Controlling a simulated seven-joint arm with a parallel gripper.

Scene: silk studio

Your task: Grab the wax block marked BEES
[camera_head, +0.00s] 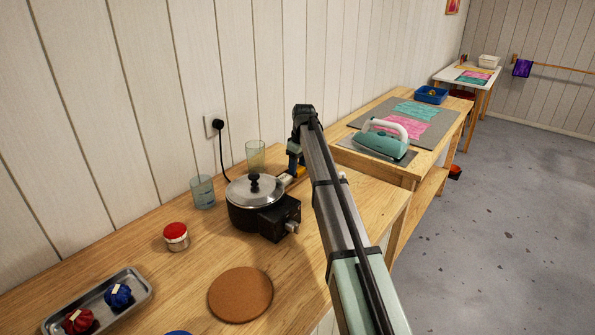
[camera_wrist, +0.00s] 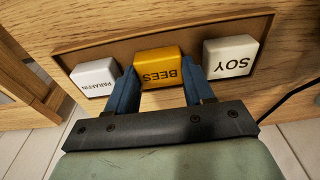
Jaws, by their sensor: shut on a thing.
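The yellow wax block marked BEES (camera_wrist: 161,68) sits between the two blue fingers of my gripper (camera_wrist: 160,76) in the wrist view. The fingers are shut on its left and right sides. The block is in or just over a shallow brown tray (camera_wrist: 97,50); I cannot tell whether it is lifted. In the head view my gripper (camera_head: 294,160) is behind the pot, mostly hidden by my arm, and a bit of yellow (camera_head: 300,171) shows below it.
A white PARAFFIN block (camera_wrist: 95,78) is left of the yellow one and a cream SOY block (camera_wrist: 231,56) right. A lidded pot (camera_head: 250,205) and glasses (camera_head: 203,192) stand close by. An iron (camera_head: 385,143) rests on the further table. A cork mat (camera_head: 240,294) lies in front.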

